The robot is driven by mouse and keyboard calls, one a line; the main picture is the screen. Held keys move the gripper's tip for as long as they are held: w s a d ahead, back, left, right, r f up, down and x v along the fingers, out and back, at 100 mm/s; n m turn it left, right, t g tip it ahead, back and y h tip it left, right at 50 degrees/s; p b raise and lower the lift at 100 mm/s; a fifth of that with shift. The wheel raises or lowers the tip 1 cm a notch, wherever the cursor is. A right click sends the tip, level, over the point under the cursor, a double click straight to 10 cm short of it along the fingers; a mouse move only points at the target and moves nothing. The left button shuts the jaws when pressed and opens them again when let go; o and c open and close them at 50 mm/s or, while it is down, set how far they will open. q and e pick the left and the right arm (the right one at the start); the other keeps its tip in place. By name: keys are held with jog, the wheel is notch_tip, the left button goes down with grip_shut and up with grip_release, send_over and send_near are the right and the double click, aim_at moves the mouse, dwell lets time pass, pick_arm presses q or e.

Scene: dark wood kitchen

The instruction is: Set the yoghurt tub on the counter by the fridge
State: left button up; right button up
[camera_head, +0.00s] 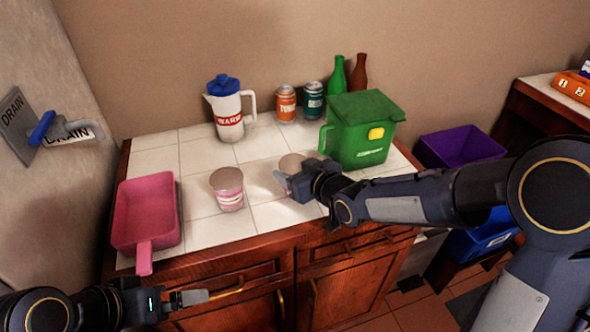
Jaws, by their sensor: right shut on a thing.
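A pink and white tub (228,190) with a pale lid stands upright on the white tiled counter (205,234). A second tub (292,163) with a similar pale top is to its right, mostly hidden behind my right gripper (284,182). My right gripper is shut on this second tub, low over the counter. I cannot tell whether the tub touches the tiles. My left gripper (200,297) is in front of the cabinet, below the counter's front edge, and appears empty; its finger gap cannot be made out. No fridge is clearly recognisable.
A pink dustpan-like tray (146,212) lies at the counter's left. A white jug (228,112), an orange can (286,103), a teal can (312,101), bottles (338,77) and a green bin (362,132) stand behind. Bare tiles lie around the first tub.

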jog(key=shift+f, duration=0.1)
jog(key=o, duration=1.1)
jog(key=shift+c, duration=0.2)
